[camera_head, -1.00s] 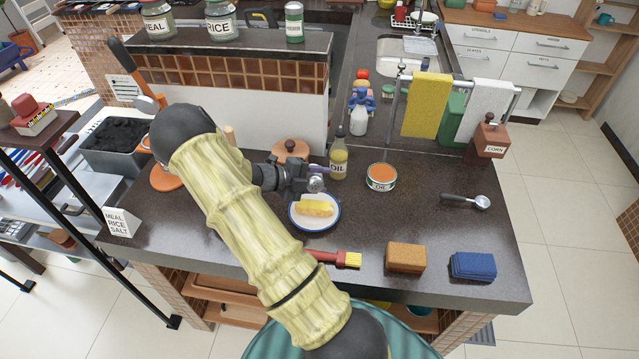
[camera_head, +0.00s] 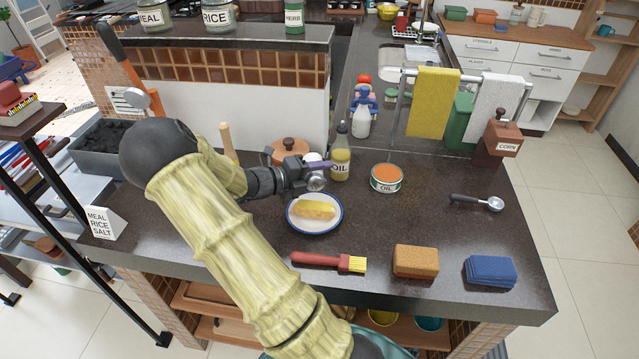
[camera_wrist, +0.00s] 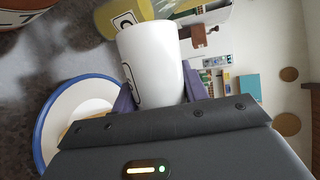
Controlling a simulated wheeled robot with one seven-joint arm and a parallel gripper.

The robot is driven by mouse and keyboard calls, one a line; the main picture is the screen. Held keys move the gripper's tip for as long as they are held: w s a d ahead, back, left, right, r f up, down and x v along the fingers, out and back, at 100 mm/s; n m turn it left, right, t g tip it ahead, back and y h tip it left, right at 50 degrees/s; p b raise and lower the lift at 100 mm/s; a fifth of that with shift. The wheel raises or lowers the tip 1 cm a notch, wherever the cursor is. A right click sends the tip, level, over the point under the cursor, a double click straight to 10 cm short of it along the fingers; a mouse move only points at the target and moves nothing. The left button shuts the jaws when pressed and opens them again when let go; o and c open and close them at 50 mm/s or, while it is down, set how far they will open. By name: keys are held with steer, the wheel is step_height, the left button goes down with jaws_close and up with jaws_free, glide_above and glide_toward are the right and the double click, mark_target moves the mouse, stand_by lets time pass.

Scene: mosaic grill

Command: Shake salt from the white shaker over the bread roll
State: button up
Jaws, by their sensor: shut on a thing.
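The bread roll (camera_head: 316,210) lies on a white plate with a blue rim (camera_head: 296,225). My gripper (camera_head: 318,172) is shut on the white shaker (camera_head: 312,157), just behind and above the roll. In the wrist view the shaker (camera_wrist: 158,62) stands out large between the purple fingers, with part of a black label outline at its left side. A round silver part (camera_head: 316,184) shows below the fingers in the head view; I cannot tell whether it is the shaker's cap. The plate (camera_wrist: 47,128) is at the wrist view's left, the roll mostly hidden there.
An oil bottle (camera_head: 340,160) stands close to the right of my gripper. A red brush (camera_head: 325,260), an orange sponge (camera_head: 415,262) and blue cloths (camera_head: 490,270) lie along the front.

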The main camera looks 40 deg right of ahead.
steer(key=shift+r+m+t+h+b, duration=0.4)
steer(key=shift+m+h+b, duration=0.65)
steer(key=shift+b, duration=2.55)
steer(key=shift+r+m+b, duration=0.4)
steer(key=shift+m+b, duration=0.15)
